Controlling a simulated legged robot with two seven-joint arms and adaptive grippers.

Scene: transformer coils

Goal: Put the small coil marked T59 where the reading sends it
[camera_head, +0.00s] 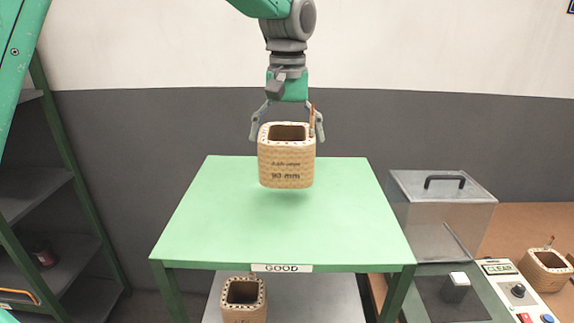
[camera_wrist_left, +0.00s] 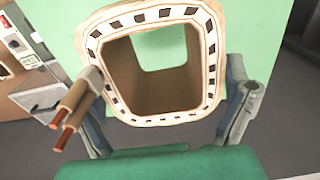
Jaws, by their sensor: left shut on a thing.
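My left gripper (camera_head: 288,128) is shut on a tan woven-looking coil (camera_head: 286,167), with a finger at either side of its rim. The coil is upright, above the green table (camera_head: 205,225) labelled GOOD (camera_head: 282,268), with a soft shadow below it. Print on its front reads "90 mm"; the line above is too small to read surely, and I cannot make out a T59 mark. The wrist view shows the hollow coil (camera_wrist_left: 218,75) from above between the fingers (camera_wrist_left: 165,112), two brown-tipped leads at its left, and green tabletop through its opening.
Another coil (camera_head: 243,302) stands on a lower grey surface (camera_head: 335,295). A third coil (camera_head: 548,268) sits at right beside a panel (camera_head: 513,285) with knob, buttons and a display reading CLEAR. A transparent box (camera_head: 440,205) with a black handle stands right of the table. The green tabletop is otherwise bare.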

